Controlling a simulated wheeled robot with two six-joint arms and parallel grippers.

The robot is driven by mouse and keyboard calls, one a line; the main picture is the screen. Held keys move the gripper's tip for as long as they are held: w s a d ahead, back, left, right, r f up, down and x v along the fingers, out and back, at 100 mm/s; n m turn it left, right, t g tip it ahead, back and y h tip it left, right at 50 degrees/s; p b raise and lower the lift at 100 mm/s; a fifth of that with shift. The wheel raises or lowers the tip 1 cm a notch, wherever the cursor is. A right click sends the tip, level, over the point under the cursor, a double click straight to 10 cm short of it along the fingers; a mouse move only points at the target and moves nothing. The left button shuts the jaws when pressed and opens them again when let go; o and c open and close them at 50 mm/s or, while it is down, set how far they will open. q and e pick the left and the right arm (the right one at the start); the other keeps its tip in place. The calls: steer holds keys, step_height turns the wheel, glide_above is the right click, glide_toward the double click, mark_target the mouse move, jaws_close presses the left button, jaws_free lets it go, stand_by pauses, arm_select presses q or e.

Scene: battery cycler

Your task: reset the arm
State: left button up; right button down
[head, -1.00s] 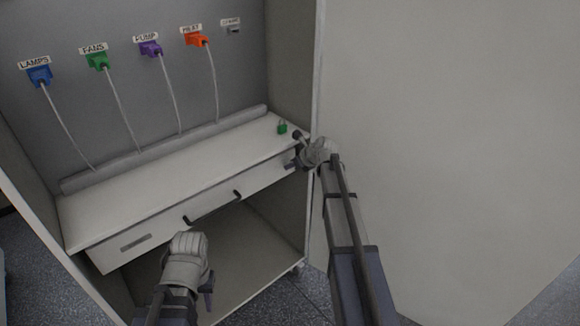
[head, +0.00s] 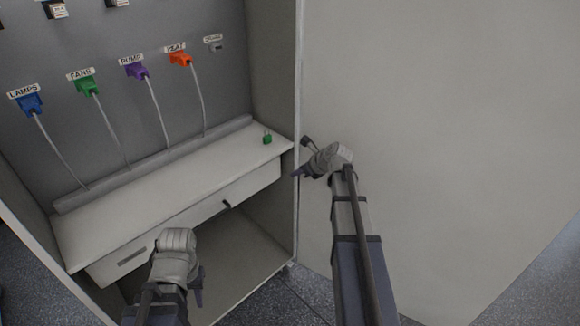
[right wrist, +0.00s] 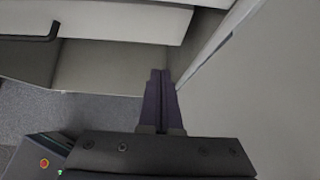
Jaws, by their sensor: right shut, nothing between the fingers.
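My right gripper (head: 303,172) is in front of the open cabinet's right edge, apart from the drawer front. In the right wrist view its fingers (right wrist: 160,102) are together with nothing between them. My left gripper (head: 198,288) hangs low in front of the cabinet, below the drawer; its fingers are mostly hidden behind its own wrist, so its opening cannot be made out.
The cabinet has a drawer (head: 190,221) under a white shelf (head: 160,188) with a green padlock (head: 267,138) on it. Blue (head: 29,104), green (head: 87,85), purple (head: 137,70) and orange (head: 181,59) plugs sit in the back panel. A large pale door (head: 430,130) stands at the right.

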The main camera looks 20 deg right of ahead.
steer(key=s+a+n+g+p, duration=0.3)
steer(key=s+a+n, duration=0.2)
steer(key=a+n, duration=0.4)
steer(key=s+a+n+g+p, duration=0.25)
steer(key=s+a+n, duration=0.35)
steer(key=a, duration=0.5)
steer(key=s+a+r+n+g+h+p, duration=0.1)
steer(key=s+a+n, duration=0.3)
steer(key=s+n, duration=0.4)
steer(key=s+a+r+n+g+h+p, duration=0.2)
steer(key=s+n, duration=0.6)
steer(key=n, duration=0.4)
steer(key=a+r+h+p, duration=0.1)
steer(key=a+p, duration=0.1)
steer(key=a, duration=0.1)
steer(key=shift+a+r+n, duration=0.3)
steer(key=shift+n, duration=0.1)
